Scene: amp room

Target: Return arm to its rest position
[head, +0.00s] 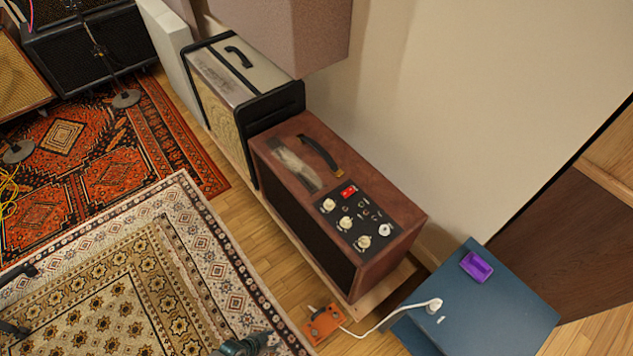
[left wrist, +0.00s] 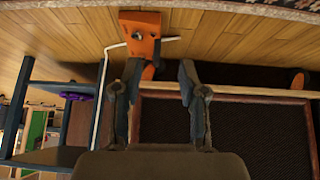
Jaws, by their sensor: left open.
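My left gripper (head: 246,345) shows only in part at the bottom edge of the head view, over the patterned rug. In the left wrist view my left gripper (left wrist: 160,72) has its two fingers spread apart, with nothing held between them. An orange pedal (left wrist: 140,22) lies on the wood floor beyond the fingers. In the head view the orange pedal (head: 323,324) sits in front of the brown amp, with a white cable (head: 385,320) running to the blue stand. My right gripper is in neither view.
A brown amp (head: 378,272) with knobs stands on a low wooden board beside a cream amp (head: 262,76). A blue stand (head: 515,312) holding a purple object (head: 476,267) is at lower right. The rug (head: 110,310) at lower left has open room.

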